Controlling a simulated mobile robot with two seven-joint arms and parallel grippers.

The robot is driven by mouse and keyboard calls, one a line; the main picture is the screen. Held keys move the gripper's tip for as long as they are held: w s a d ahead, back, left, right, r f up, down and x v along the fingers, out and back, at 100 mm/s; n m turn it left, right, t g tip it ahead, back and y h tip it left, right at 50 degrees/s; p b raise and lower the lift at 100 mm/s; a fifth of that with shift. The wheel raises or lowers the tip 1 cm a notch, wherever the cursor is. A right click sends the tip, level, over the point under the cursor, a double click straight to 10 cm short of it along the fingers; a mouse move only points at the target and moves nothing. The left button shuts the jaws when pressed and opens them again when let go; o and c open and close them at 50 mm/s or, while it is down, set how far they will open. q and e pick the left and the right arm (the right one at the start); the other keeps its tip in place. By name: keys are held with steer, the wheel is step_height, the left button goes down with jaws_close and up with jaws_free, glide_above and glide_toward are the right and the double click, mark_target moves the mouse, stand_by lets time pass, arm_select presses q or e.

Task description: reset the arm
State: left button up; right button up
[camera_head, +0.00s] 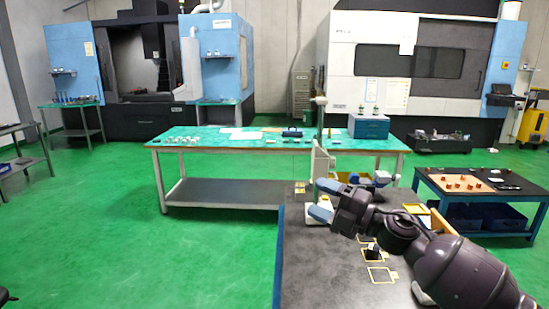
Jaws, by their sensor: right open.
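My right arm comes in from the lower right and reaches over the dark worktable (310,285). Its gripper (320,200), with blue fingertips, points left. The fingers are apart with nothing seen between them. My left gripper is not in this view. Yellow-outlined markings (381,275) lie on the worktable beneath the arm, and a small dark object (372,254) sits by one of them. The arm hides part of the tabletop.
A long green-topped table (230,147) stands behind, bearing small parts, papers and a teal box (368,127). A low blue-framed table (480,185) holds small orange parts at right. Large machines line the back wall. Green floor (110,240) is clear at left.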

steer(key=s+d+f+m+t+h, duration=0.25)
steer(key=d+f+m+h, duration=0.2)
steer(key=f+m, duration=0.25)
steer(key=s+d+f+m+t+h, duration=0.25)
steer(key=f+m+h, duration=0.25)
steer(key=f+m, duration=0.25)
steer(key=s+d+f+m+t+h, duration=0.1)
steer(key=s+d+f+m+h, duration=0.35)
steer(key=f+m, duration=0.3)
steer(key=s+d+f+m+g+h, duration=0.1)
steer(key=s+d+f+m+g, duration=0.1)
steer(key=s+f, duration=0.6)
steer(key=s+d+f+m+g+h, duration=0.2)
steer(key=s+d+f+m, duration=0.2)
steer(key=s+f, duration=0.5)
steer(key=s+m, duration=0.1)
steer(key=s, duration=0.3)
steer(key=shift+s+h, duration=0.3)
steer(key=shift+r, duration=0.1)
